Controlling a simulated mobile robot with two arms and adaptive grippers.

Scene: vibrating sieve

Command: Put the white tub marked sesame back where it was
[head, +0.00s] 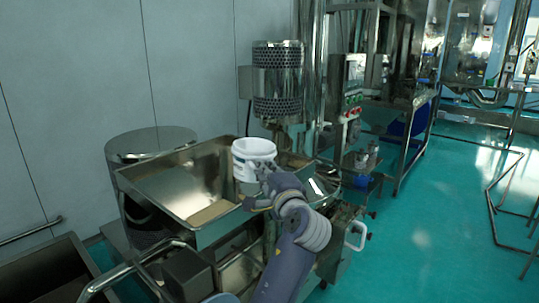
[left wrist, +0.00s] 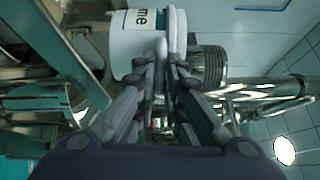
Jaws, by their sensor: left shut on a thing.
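The white tub (head: 254,158) is upright in the head view, with an open top, over the right end of a steel hopper. In the left wrist view the tub (left wrist: 128,42) shows at the top, with the letters "me" on its label. My left gripper (head: 264,188) is in front of the tub, at its lower near side. In the left wrist view my left gripper (left wrist: 166,58) has its fingers close together, shut on the tub. The exact part held is hidden by the fingers. My right gripper is not in view.
The rectangular steel hopper (head: 155,190) lies left of and below the tub. A steel drum (head: 152,142) stands behind it, and a perforated steel cylinder (head: 278,85) rises behind the tub. A control panel (head: 354,80) is to the right. Green floor (head: 425,215) is open at the right.

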